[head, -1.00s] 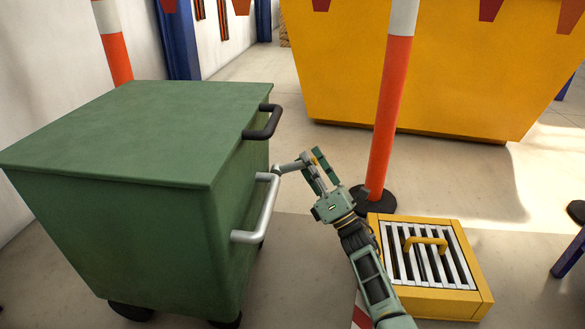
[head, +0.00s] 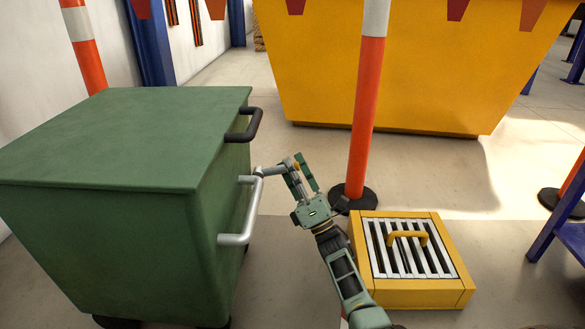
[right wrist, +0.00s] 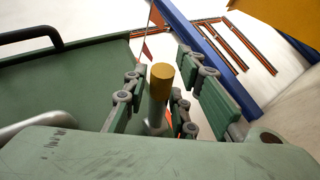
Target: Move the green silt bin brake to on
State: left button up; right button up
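The green silt bin (head: 120,135) stands at the left with its lid closed. A grey lever (head: 270,171) sticks out from its right side, just above the silver handle (head: 240,215); I take it for the brake. My right gripper (head: 299,172) is at the lever's outer end. In the right wrist view, the lever's tan tip (right wrist: 161,77) and grey shaft stand between the parted fingers of my right gripper (right wrist: 160,103). I see gaps beside the tip; contact lower down is hidden. The lever's base is hidden. My left gripper is out of view.
A black handle (head: 244,126) sits high on the bin's side. An orange and white post (head: 365,120) stands close behind my right gripper. A yellow grated box (head: 408,295) lies on the floor to the right. A large yellow container (head: 400,70) is behind.

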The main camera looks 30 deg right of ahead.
jog(key=shift+o, duration=0.9)
jog(key=shift+r, duration=0.1)
notch_tip(320, 180, up, 10)
jog(key=shift+s+d, duration=0.1)
jog(key=s+d+f+p, duration=0.1)
jog(key=s+d+p, duration=0.1)
jog(key=s, duration=0.6)
jog(key=shift+d+p, duration=0.3)
jog(key=shift+d, duration=0.5)
jog(key=shift+f, duration=0.1)
